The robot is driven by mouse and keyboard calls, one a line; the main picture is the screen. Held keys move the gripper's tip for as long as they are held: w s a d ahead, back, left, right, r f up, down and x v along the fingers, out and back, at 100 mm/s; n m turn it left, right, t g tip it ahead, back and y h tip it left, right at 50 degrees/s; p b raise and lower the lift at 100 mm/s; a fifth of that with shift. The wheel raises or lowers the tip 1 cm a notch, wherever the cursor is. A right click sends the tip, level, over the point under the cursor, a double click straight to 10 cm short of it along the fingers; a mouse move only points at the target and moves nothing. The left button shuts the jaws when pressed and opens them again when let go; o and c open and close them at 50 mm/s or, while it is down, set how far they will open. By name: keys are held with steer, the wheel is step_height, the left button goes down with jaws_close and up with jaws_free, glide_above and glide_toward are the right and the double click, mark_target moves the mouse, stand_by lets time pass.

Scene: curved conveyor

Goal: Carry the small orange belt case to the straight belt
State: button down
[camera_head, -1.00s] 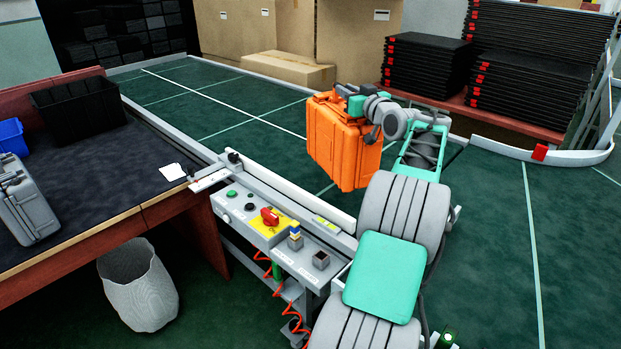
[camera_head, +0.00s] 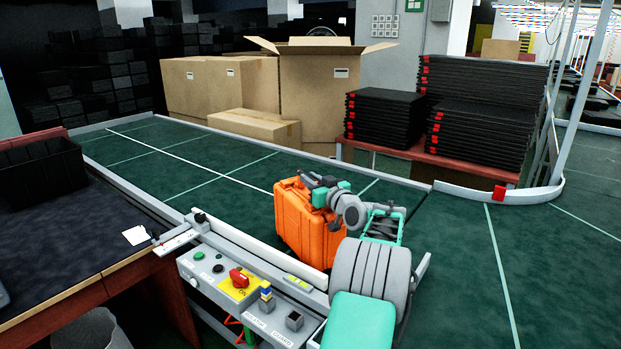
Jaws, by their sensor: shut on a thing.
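The orange case (camera_head: 300,222) hangs upright from my gripper (camera_head: 322,188), which is shut on its top. The case is over the green belt (camera_head: 240,195), just behind the pale rail of the control panel; I cannot tell whether its base touches the belt. My arm reaches in from the bottom right and covers part of the case's right side. The fingertips are partly hidden by the gripper body.
A control panel (camera_head: 240,292) with a red switch stands in front of the belt. Cardboard boxes (camera_head: 320,95) and stacked black trays (camera_head: 385,122) stand behind it. A dark table (camera_head: 70,255) is at the left. The belt left of the case is clear.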

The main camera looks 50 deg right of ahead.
steer(key=c, duration=1.7)
jaws_free()
steer(key=o, duration=0.4)
steer(key=shift+r, duration=0.1)
